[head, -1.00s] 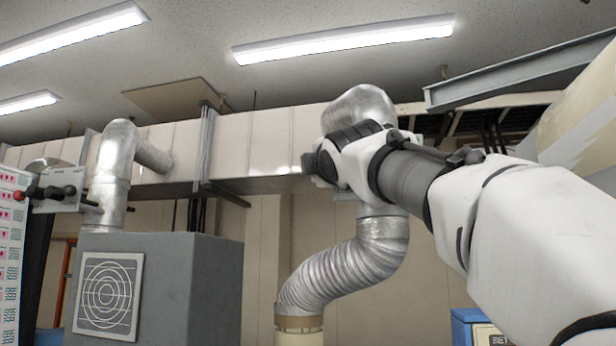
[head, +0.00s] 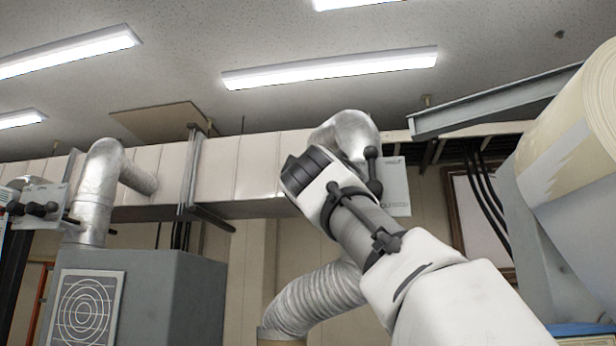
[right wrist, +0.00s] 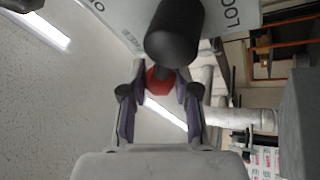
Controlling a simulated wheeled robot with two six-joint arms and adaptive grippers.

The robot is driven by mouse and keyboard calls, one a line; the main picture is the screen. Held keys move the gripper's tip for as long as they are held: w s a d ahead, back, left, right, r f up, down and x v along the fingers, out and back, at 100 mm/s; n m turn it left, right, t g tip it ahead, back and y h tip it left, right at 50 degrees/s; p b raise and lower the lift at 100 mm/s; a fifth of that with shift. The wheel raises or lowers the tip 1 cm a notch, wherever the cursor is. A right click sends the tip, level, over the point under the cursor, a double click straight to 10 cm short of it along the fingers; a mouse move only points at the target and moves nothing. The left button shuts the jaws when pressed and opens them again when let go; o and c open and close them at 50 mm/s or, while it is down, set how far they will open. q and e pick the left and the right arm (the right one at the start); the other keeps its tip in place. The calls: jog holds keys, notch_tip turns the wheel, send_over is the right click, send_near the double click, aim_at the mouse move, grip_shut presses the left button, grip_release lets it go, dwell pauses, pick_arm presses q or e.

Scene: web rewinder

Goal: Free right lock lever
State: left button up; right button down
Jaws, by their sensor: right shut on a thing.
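My right gripper (right wrist: 157,92) is shut on the right lock lever. In the right wrist view its fingers stand on either side of the lever's red part (right wrist: 158,80). The lever's large black knob (right wrist: 174,36) lies just beyond the fingertips, in front of a pale plate (right wrist: 124,14) with partly readable "LOCK" lettering. In the head view my right arm reaches up from the lower right, and I cannot make out its fingertips. A pale plate (head: 396,188) shows behind the wrist. My left gripper is not in view.
A similar plate with black knobs (head: 40,208) stands at far left. A grey cabinet (head: 160,290), silver ducts (head: 100,185) and a flexible hose (head: 315,300) stand behind. A large pale roll (head: 570,150) and a grey beam (head: 480,108) are close on the right.

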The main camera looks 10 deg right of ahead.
jog(key=shift+d, duration=0.1)
dwell(0.4)
jog(key=c, duration=0.9)
grip_release()
jog(key=shift+o, duration=0.2)
jog(key=shift+w+f, duration=0.1)
jog(key=shift+w, duration=0.25)
